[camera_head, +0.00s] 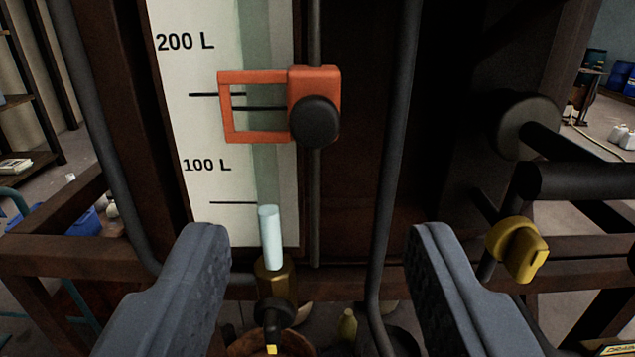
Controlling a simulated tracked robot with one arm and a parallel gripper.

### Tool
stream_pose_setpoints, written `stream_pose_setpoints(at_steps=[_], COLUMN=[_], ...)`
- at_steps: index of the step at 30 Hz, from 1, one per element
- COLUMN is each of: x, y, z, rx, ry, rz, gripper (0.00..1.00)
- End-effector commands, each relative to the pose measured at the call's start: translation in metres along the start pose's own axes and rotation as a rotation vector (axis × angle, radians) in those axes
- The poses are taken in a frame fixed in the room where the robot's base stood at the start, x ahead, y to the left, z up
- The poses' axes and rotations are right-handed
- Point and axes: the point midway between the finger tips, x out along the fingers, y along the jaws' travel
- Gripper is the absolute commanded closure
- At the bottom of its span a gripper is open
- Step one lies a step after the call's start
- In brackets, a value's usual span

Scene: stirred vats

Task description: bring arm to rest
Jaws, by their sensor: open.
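My gripper (318,262) is open, with its two grey fingers wide apart at the lower left and lower right. Nothing is held between them. Beyond the fingers stands a white level scale (205,120) marked 200 L and 100 L. An orange slider frame (255,77) with a black knob (314,122) sits on a vertical rod, its window around a line between the two labels. A pale sight tube (269,238) rises from a brass fitting (273,282), seen between the fingers.
A yellow valve handle (516,249) on dark pipework is right of the right finger. A rusty frame beam (60,255) crosses at left. A dark vertical pipe (393,150) runs right of the scale. Blue drums (595,58) and white jugs (620,133) stand far right.

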Motion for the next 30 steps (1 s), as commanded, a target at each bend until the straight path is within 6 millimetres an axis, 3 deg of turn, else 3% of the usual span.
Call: stream_pose_setpoints(at_steps=[5, 9, 14, 18, 23, 30], x=[0.013, 0.021, 0.018, 0.004, -0.021, -0.065], y=[-0.004, -0.014, -0.034, -0.063, -0.11, -0.185], z=[-0.025, -0.069, -0.114, -0.143, -0.164, -0.174], rx=[-0.076, -0.153, -0.174, -0.143, -0.082, -0.006], ry=[0.016, 0.036, 0.034, 0.003, -0.058, -0.176], rz=[0.06, 0.16, 0.257, 0.295, 0.265, 0.112], gripper=[0.53, 0.53, 0.53, 0.53, 0.53, 0.53])
